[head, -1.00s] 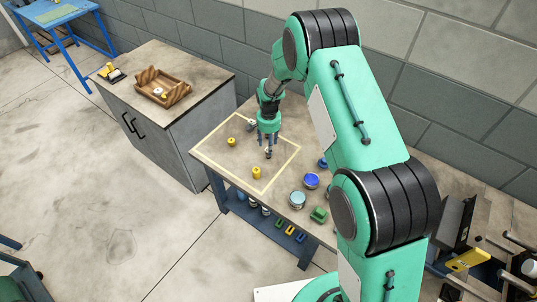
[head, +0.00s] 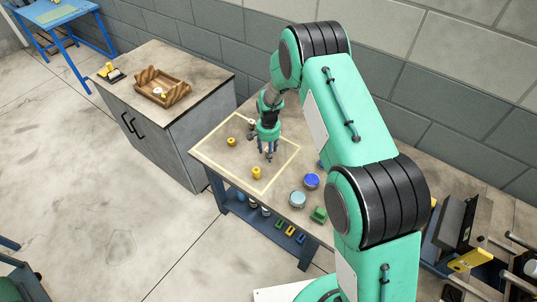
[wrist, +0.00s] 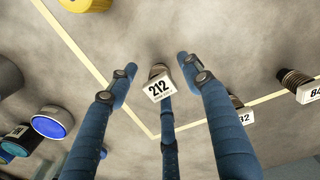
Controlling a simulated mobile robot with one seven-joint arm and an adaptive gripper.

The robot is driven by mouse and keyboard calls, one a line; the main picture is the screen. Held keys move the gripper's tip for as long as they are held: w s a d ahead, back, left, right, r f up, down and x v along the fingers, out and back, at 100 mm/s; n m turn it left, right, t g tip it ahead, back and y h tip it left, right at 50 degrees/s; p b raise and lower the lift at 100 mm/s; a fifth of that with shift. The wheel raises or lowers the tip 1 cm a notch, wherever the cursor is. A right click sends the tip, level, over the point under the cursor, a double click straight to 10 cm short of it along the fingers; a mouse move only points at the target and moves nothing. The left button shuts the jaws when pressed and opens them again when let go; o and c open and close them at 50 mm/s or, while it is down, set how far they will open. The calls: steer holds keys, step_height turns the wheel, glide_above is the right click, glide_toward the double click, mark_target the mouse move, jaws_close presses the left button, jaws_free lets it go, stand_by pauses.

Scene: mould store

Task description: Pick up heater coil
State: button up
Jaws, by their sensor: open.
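A small brown ribbed coil with a white tag reading 212 (wrist: 158,88) stands among my gripper's fingers in the wrist view. My gripper (wrist: 157,64) has blue fingers spread apart, open and empty. The tag covers the tip of the middle finger; I cannot tell whether they touch. Two similar tagged coils lie to the right, one with a tag ending in 2 (wrist: 240,112) and one with a tag starting with 84 (wrist: 300,84). In the head view my gripper (head: 267,153) points down at the table inside the pale outlined area, and its fingers partly hide what is below.
Yellow cylinders (head: 231,142) (head: 256,173) lie in the outlined area of the table (head: 228,165). A blue-topped tin (head: 311,181), a grey-blue tin (head: 297,199) and a green object (head: 318,215) stand to the right. A wooden tray (head: 150,93) is on the left cabinet.

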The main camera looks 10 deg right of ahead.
steer(key=shift+f, duration=0.6)
jaws_close()
